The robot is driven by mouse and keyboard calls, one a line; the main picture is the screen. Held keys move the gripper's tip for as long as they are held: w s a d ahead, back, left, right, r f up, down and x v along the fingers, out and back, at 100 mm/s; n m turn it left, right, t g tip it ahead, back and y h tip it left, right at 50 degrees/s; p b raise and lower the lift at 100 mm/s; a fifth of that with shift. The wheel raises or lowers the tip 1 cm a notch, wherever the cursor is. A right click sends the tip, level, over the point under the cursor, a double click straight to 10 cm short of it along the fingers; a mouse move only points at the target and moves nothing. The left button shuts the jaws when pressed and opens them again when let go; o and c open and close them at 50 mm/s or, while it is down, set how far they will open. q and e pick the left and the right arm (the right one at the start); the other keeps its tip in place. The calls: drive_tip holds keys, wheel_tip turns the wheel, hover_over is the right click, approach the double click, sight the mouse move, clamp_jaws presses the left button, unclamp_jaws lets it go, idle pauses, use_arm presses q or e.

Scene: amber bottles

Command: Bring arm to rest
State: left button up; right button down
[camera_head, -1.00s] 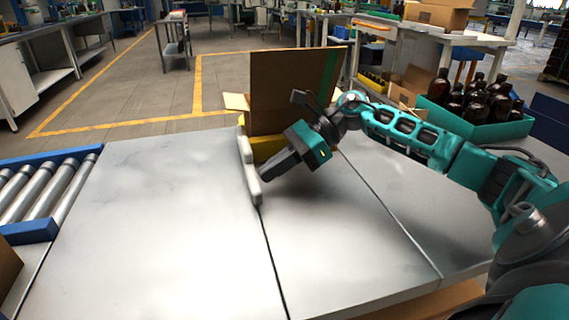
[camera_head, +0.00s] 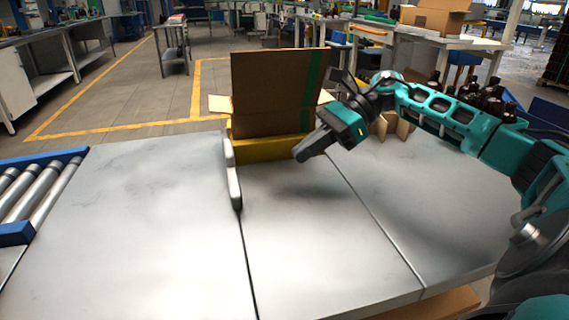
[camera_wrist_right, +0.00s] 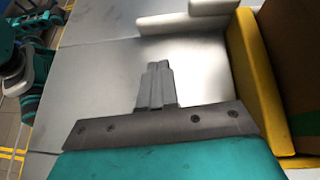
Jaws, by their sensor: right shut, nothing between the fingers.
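My right arm comes in from the right in the head view, its teal links reaching over the grey table (camera_head: 150,220). My right gripper (camera_head: 303,154) is shut and empty, above the table in front of an open cardboard box (camera_head: 275,95). In the right wrist view the closed fingers (camera_wrist_right: 157,75) lie together over bare metal. My left gripper is not in view.
The cardboard box stands behind a yellow edge (camera_head: 250,153); a pale rail (camera_head: 232,172) is left of the gripper. Amber bottles (camera_head: 490,100) stand at right, partly hidden by my arm. A roller conveyor (camera_head: 40,195) is at left. The table's middle is clear.

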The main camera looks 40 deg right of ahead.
drive_tip(key=shift+v, duration=1.4)
drive_tip(key=shift+s, duration=0.1)
